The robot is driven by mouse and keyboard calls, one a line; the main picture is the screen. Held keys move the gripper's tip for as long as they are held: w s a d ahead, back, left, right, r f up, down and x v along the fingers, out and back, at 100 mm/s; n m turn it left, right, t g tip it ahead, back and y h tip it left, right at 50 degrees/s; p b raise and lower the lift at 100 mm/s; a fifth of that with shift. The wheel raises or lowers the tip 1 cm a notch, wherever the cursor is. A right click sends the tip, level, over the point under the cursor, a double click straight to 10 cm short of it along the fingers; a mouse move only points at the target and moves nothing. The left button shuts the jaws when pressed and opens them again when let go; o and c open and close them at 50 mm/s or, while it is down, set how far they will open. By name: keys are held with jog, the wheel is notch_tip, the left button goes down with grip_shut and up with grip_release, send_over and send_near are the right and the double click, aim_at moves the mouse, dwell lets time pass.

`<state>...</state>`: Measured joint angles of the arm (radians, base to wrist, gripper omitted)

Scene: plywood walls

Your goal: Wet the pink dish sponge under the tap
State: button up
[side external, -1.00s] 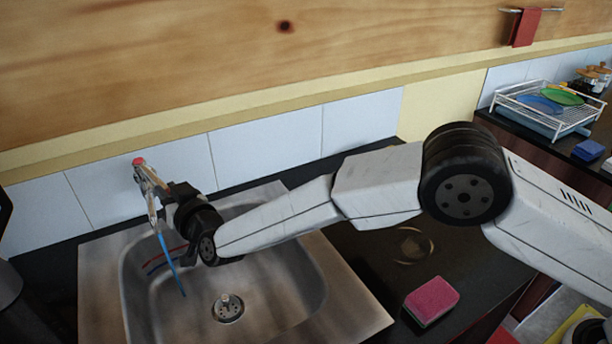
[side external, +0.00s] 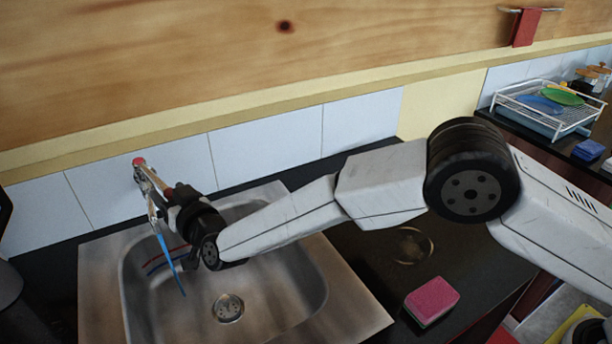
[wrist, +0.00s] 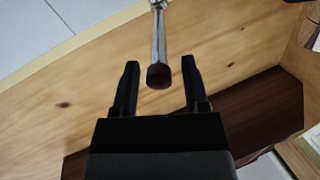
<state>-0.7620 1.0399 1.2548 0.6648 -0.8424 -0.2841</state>
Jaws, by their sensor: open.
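The pink dish sponge (side external: 432,301) lies on the dark counter right of the sink (side external: 345,306), with a dark layer along its lower edge. The metal tap (side external: 147,175) with a red top stands at the wall behind the sink's left part. My gripper (side external: 178,199) is beside the tap, partly hidden by my wrist. In the wrist view, my gripper (wrist: 160,65) is open, and a metal rod with a dark reddish end (wrist: 159,76), apparently part of the tap, lies between the fingers with gaps on both sides. A thin blue strand (side external: 166,250) hangs below the tap; I cannot tell if it is water.
The drain (side external: 228,308) is in the sink floor. Thin red and blue lines run along the basin's back left. A dish rack (side external: 548,103) with plates and a blue sponge (side external: 588,150) are on the far right counter. A red cloth (side external: 525,27) hangs on the wall.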

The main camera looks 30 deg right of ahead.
jog(key=v, duration=0.7)
dwell(0.3)
jog(key=s+d+f+g+h, duration=0.2)
jog(key=d+g, duration=0.5)
jog(key=d, duration=1.6)
jog(key=s+d+f+g+h, duration=0.1)
jog(key=s+d+g, duration=0.3)
jog(key=s+d, duration=0.5)
jog(key=s+d+f+m+g+h, duration=0.1)
jog(key=s+d+f+g+h, duration=0.1)
jog(key=s+d, duration=0.8)
jog(key=shift+s+f+g, duration=0.3)
jog(key=shift+s+g, duration=0.6)
jog(key=shift+s, duration=0.1)
